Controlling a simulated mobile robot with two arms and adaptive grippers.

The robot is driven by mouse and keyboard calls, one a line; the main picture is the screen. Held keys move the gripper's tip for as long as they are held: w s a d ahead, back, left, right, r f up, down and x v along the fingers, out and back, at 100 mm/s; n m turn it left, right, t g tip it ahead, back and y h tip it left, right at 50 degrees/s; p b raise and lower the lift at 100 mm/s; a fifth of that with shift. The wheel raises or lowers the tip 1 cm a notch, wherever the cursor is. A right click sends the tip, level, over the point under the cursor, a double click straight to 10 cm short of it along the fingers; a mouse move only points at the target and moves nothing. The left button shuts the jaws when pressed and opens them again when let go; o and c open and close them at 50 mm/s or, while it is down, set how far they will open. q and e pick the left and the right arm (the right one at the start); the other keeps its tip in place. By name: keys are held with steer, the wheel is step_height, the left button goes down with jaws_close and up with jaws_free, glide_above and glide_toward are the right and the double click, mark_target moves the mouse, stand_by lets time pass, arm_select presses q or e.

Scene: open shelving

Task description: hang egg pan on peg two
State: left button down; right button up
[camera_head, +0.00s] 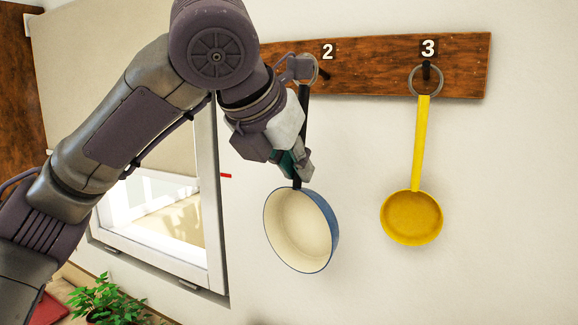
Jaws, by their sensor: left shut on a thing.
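The egg pan (299,230), blue outside and cream inside, hangs down from my left gripper (297,166). The gripper is shut on the lower part of its black handle (304,101), just above the bowl. The ring at the top of the handle is partly hidden by my wrist. It appears beside or overlapping the dark peg two (324,74), under the white "2"; I cannot tell whether it is around the peg. My right gripper is not in view.
A yellow pan (411,217) hangs by its ring on peg three of the wooden board (461,66), to the right. Bare wall separates the pans. A window (221,247) is on the left, with a green plant (104,299) below.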

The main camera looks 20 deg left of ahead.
arm_select(q)
steer(key=w+d+f, duration=0.1)
steer(key=w, duration=0.5)
steer(key=shift+d, duration=0.15)
stand_by(0.5)
steer(key=shift+f, duration=0.2)
stand_by(0.4)
steer(key=c, duration=1.1)
jaws_free()
steer(key=shift+w, duration=0.1)
steer(key=shift+r, duration=0.1)
